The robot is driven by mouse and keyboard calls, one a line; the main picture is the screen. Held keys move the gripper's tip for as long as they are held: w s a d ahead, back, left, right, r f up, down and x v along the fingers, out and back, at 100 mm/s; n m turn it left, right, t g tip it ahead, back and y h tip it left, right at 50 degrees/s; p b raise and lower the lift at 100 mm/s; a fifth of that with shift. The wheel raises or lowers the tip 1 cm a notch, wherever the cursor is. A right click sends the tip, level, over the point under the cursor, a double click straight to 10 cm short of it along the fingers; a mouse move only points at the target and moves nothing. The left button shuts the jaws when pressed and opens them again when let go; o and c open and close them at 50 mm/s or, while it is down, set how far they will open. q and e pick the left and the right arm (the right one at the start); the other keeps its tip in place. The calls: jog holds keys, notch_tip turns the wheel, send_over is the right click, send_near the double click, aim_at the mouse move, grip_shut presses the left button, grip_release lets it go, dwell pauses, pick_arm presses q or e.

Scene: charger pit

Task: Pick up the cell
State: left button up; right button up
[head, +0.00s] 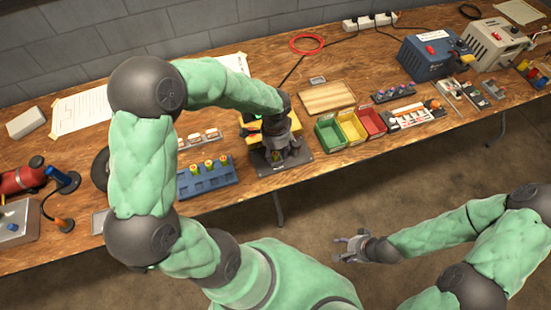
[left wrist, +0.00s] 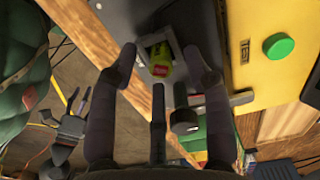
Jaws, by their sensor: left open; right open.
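A cell (left wrist: 160,60), yellow-green with a red patch, sits in a square grey holder (left wrist: 178,52) on a dark plate in the left wrist view. My left gripper (left wrist: 165,68) is open, its fingertips on either side of the cell with gaps visible. I cannot tell whether any finger touches it. In the head view my left gripper (head: 277,158) is over the dark plate (head: 303,158) and hides that cell. Several similar cells stand in a blue rack (head: 217,182) to its left. My right gripper (head: 350,247) is open and empty, off the table's front edge.
A yellow unit with a green button (left wrist: 278,46) stands right beside the holder. Green, yellow and red bins (head: 352,128) and a wooden tray (head: 327,97) are to the right. A red extinguisher (head: 22,177) lies far left.

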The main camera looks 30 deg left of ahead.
pick_arm(q)
jog(key=shift+f, duration=0.5)
grip_shut()
jog(key=shift+r, duration=0.2)
